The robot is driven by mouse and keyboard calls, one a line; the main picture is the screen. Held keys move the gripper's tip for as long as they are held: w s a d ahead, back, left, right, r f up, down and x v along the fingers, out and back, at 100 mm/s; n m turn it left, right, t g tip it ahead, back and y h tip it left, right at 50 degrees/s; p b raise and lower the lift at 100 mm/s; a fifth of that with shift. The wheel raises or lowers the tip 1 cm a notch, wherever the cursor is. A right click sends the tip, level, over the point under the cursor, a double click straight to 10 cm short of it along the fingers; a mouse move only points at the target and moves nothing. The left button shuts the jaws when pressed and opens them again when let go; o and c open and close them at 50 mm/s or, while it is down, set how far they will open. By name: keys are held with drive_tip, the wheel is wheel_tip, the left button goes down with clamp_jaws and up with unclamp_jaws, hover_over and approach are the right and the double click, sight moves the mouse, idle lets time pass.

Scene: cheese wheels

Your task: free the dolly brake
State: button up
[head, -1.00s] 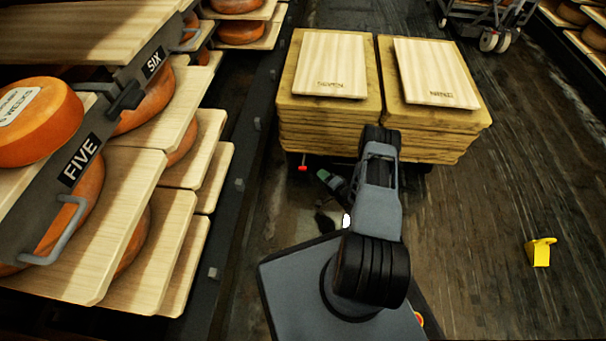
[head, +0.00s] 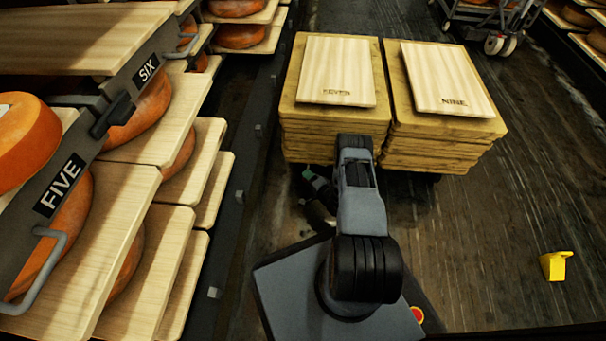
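Two stacks of tan boards stand ahead of me; the left one is topped by a pale board (head: 337,70) whose lettering seems to read SEVEN, the right one by a pale board marked NINE (head: 447,78). The dolly beneath them is almost wholly hidden in shadow. My gripper (head: 318,193) is low on the left of my arm, in front of the left stack's near-left corner. It is dark and partly hidden by my arm, so I cannot tell its fingers' opening or any contact.
A rack with orange cheese wheels and shelves labelled FIVE (head: 60,186) and SIX (head: 147,70) runs along the left. A yellow wedge-like block (head: 554,265) lies on the floor at right. A wheeled cart (head: 490,22) stands at the back. The floor at right is mostly open.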

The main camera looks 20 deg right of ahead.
drive_tip(key=shift+w+a, duration=0.1)
drive_tip(key=shift+w, duration=0.35)
drive_tip(key=shift+c, duration=0.4)
clamp_jaws()
